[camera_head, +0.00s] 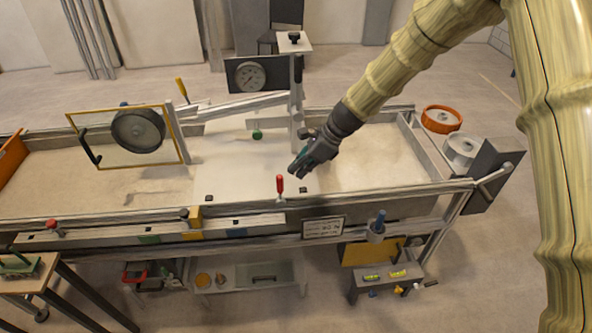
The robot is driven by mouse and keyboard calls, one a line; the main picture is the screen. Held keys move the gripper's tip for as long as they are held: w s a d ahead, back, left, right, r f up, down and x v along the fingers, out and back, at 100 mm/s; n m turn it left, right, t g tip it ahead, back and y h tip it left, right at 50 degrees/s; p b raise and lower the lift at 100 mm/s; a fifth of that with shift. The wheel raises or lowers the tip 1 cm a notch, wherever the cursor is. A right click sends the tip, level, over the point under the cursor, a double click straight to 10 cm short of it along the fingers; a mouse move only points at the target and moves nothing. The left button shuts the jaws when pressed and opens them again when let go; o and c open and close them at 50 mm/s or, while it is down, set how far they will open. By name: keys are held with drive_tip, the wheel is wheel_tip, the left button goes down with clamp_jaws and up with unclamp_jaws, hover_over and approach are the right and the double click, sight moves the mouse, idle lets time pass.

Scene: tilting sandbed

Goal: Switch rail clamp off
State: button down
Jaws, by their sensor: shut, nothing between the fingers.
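The sandbed (60,190) is a long tray of pale sand with metal rails. A red-handled lever (280,185) stands upright at its front rail (240,209); it looks like a clamp handle. A yellow block (195,216) sits on the same rail to its left, and a yellow handle (181,88) leans at the back rail. No label shows which of these is the rail clamp. My gripper (296,172) is dark, shut and empty, pointing down-left above the bed. In the picture it is just above and right of the red lever, apart from it.
A bridge with a dial gauge (250,76) and a metal post (296,100) stands behind my gripper. A yellow-framed panel with a wheel (138,130) is at the left. Orange (441,119) and white (461,149) round items sit at the right end. A small table (30,275) stands front left.

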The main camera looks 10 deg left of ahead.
drive_tip(key=shift+d+r+p, duration=0.2)
drive_tip(key=shift+r+p, duration=0.3)
drive_tip(key=shift+r, duration=0.25)
drive_tip(key=shift+d+r+p, duration=0.2)
drive_tip(key=shift+r+p, duration=0.25)
drive_tip(key=shift+r, duration=0.35)
drive_tip(key=shift+d+r+p, duration=0.2)
drive_tip(key=shift+r+p, duration=0.3)
drive_tip(key=shift+r, duration=0.25)
